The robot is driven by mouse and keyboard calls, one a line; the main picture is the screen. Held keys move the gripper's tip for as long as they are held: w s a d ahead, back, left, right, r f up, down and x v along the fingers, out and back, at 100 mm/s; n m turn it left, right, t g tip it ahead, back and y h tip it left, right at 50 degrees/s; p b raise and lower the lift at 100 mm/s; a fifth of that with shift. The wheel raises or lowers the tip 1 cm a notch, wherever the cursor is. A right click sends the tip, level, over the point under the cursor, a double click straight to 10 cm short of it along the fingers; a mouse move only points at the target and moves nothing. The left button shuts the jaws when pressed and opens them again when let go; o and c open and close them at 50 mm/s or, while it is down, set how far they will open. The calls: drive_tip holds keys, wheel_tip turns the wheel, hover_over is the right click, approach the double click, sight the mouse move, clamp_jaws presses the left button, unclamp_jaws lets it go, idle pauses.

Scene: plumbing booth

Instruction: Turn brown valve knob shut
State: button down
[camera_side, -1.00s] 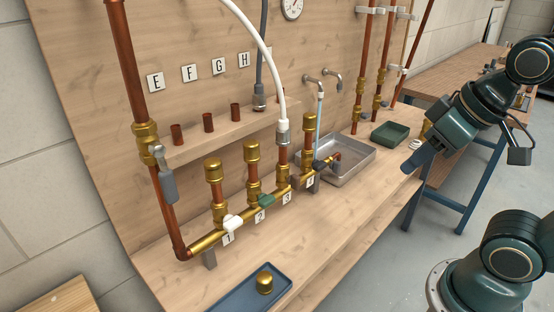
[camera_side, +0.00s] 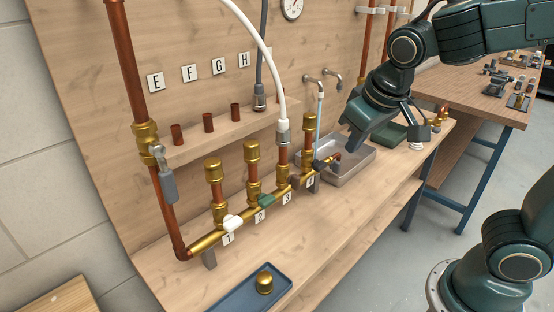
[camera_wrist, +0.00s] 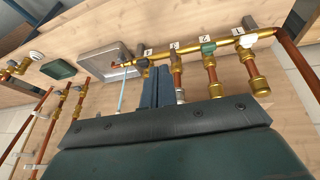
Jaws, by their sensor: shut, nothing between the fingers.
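The brown valve knob (camera_side: 294,182) sits on the brass manifold near the tag marked 3, between the green knob (camera_side: 265,200) and the dark knob (camera_side: 320,165). In the wrist view the brown knob (camera_wrist: 164,50) shows just beyond my fingertips. My gripper (camera_side: 353,146) is shut and empty, pointing down and left. It is above the sink's front area, to the right of the manifold and apart from the brown knob. In the wrist view my gripper (camera_wrist: 156,70) shows as two dark fingers side by side.
A white knob (camera_side: 232,221) is at the manifold's left end. Brass-capped copper risers (camera_side: 253,170) stand along it, and a white hose (camera_side: 268,55) arches down to one. A metal sink (camera_side: 355,168) is to the right. A blue tray (camera_side: 240,292) holds a brass cap (camera_side: 264,282) in front.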

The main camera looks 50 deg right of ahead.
sight(294, 181)
drive_tip(key=w+a+f+h, duration=0.4)
drive_tip(key=w+a+f, duration=0.4)
drive_tip(key=w+a, duration=0.2)
drive_tip(key=shift+w+a, duration=0.25)
drive_tip(key=shift+w, duration=0.05)
drive_tip(key=shift+f, duration=0.1)
drive_tip(key=w+d+f, duration=0.3)
drive_tip(key=d+f, duration=0.5)
drive_tip(key=shift+w+d, duration=0.4)
drive_tip(key=shift+d+r+m+y, duration=0.1)
drive_tip(key=shift+r+m+y, duration=0.1)
drive_tip(key=shift+y, duration=0.5)
drive_tip(key=shift+d+r+m+y, duration=0.1)
drive_tip(key=shift+m+y, duration=0.1)
drive_tip(key=shift+y, duration=0.5)
idle(0.7)
